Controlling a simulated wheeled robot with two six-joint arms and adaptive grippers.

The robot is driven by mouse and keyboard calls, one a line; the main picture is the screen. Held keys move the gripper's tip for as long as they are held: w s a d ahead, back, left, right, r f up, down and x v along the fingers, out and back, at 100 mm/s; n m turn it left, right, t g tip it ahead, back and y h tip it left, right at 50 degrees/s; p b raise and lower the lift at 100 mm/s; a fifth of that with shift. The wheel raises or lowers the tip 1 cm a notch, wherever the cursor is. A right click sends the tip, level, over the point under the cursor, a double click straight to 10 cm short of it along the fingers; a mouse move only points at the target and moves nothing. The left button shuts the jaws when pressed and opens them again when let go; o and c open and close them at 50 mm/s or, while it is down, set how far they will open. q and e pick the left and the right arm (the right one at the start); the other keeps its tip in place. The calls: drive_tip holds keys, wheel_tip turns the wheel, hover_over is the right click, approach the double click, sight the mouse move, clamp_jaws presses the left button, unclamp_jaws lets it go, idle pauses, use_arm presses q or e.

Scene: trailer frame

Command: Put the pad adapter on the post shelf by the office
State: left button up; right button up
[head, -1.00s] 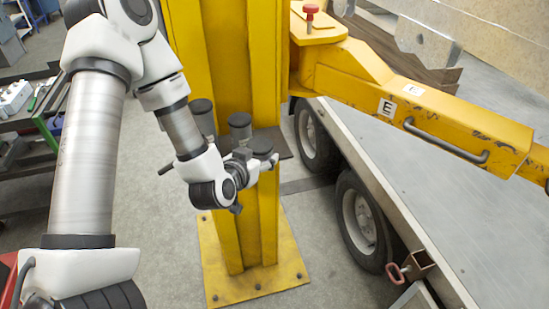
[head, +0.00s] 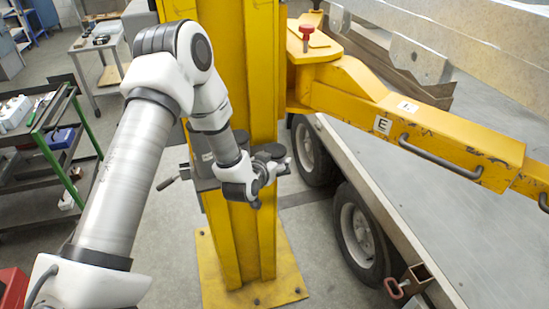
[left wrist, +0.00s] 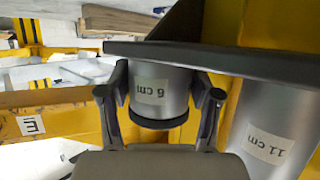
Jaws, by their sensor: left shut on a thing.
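My left gripper (head: 270,172) is at the yellow post (head: 268,235), beside the dark post shelf (left wrist: 250,64). In the left wrist view, which is upside down, its two fingers are shut around a short grey pad adapter (left wrist: 160,88) labelled "6 cm", with a black end. The adapter's far end is right at the shelf plate; I cannot tell whether it touches. A longer adapter (left wrist: 275,125) labelled "11 cm" stands beside it, apart from the fingers. In the head view my arm hides much of the shelf and the held adapter. My right gripper is not in view.
A yellow lift arm (head: 430,137) with a handle reaches right from the post, over the trailer bed (head: 440,210). Trailer wheels (head: 355,228) stand right of the post. A dark tool cart (head: 50,160) is at the left. Grey floor lies between.

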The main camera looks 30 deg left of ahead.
use_arm(q)
drive_tip(key=o, duration=1.3)
drive_tip(key=shift+o, duration=0.2)
drive_tip(key=shift+s+r, duration=0.1)
drive_tip(key=shift+r, duration=0.05)
drive_tip(key=b+v, duration=0.2)
drive_tip(key=v, duration=1)
drive_tip(key=s+d+f+m+g+h, duration=0.1)
drive_tip(key=s+d+f+g, duration=0.25)
drive_tip(key=f, duration=0.35)
drive_tip(key=s+d+f+g+h, duration=0.1)
drive_tip(key=s+d+f+g, duration=0.1)
drive_tip(key=s+f, duration=0.4)
drive_tip(key=s+d+f+m+g, duration=0.1)
drive_tip(key=s+d+f+g, duration=0.15)
drive_tip(key=f, duration=0.45)
drive_tip(key=s+d+f+g, duration=0.2)
drive_tip(key=s+f+g, duration=0.3)
drive_tip(key=s, duration=0.8)
wheel_tip(320, 180, down, 3)
drive_tip(key=shift+s+d+r+h, duration=0.1)
drive_tip(key=shift+s+d+h, duration=0.1)
drive_tip(key=shift+h, duration=0.1)
